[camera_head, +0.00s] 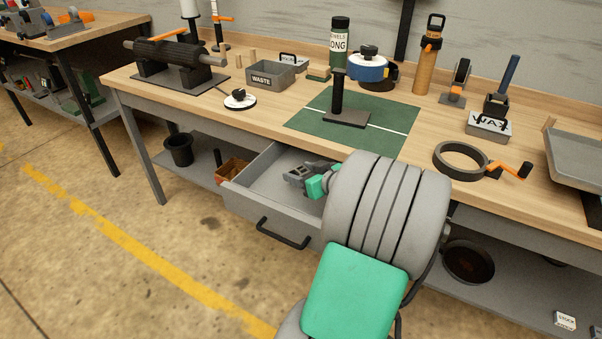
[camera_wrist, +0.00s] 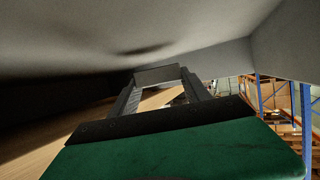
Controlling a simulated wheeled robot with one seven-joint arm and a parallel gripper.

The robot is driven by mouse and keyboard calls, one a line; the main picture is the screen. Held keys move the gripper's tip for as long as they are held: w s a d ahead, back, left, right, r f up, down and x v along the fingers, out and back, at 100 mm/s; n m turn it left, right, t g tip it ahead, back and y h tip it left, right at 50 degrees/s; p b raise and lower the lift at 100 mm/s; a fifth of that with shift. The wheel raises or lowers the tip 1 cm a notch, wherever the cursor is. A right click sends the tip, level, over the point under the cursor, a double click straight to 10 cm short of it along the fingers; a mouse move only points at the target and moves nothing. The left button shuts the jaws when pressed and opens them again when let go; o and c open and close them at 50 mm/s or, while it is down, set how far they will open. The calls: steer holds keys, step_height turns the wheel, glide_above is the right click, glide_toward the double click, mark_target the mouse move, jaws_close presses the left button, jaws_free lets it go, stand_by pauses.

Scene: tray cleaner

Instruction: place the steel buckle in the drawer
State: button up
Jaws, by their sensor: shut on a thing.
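The drawer (camera_head: 259,198) under the workbench is pulled open, and its pale grey inside looks bare apart from my gripper. My gripper (camera_head: 293,174) reaches into the drawer space from the right, near its back right part. In the wrist view the gripper (camera_wrist: 160,90) is shut on a small grey piece, the steel buckle (camera_wrist: 157,74), which spans between the two fingertips. A grey drawer surface lies close to it there, with a dark shadow. I cannot tell whether the buckle touches the drawer. In the head view the buckle is too small to make out from the fingers.
The workbench (camera_head: 120,80) edge runs above the drawer. On it are a grey WASTE bin (camera_head: 263,79), a green mat (camera_head: 375,137) with a black stand, and a WAX tin (camera_head: 487,127). A black bucket (camera_head: 178,149) and a wooden box (camera_head: 231,169) stand on the lower shelf.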

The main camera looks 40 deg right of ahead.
steer(key=shift+f+b, duration=0.4)
steer(key=shift+f, duration=0.05)
steer(key=o, duration=1.4)
steer(key=shift+s+r+p, duration=0.2)
steer(key=shift+r+p, duration=0.3)
steer(key=shift+s+r+p, duration=0.15)
steer(key=shift+r+p, duration=0.3)
steer(key=v, duration=0.6)
steer(key=shift+s+p, duration=0.3)
steer(key=shift+s, duration=0.05)
